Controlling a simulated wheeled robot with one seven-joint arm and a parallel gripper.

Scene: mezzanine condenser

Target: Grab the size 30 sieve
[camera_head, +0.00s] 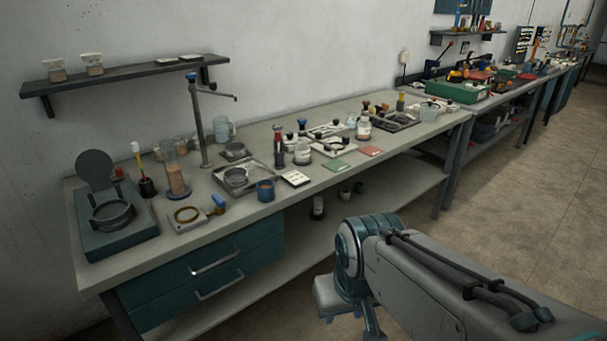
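One dark ring (113,215) sits on the teal device with a raised round lid at the left end. No size marking is readable, so I cannot tell which is size 30. My arm shows at the lower right, in front of the bench and apart from everything on it. My gripper's fingers cannot be made out.
A stand with a post (200,125), a blue mug (265,191), a beaker (223,130) and several bottles crowd the benchtop. A wall shelf (125,73) hangs above its left end. Teal drawers (208,275) are below. Open floor (520,170) lies to the right.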

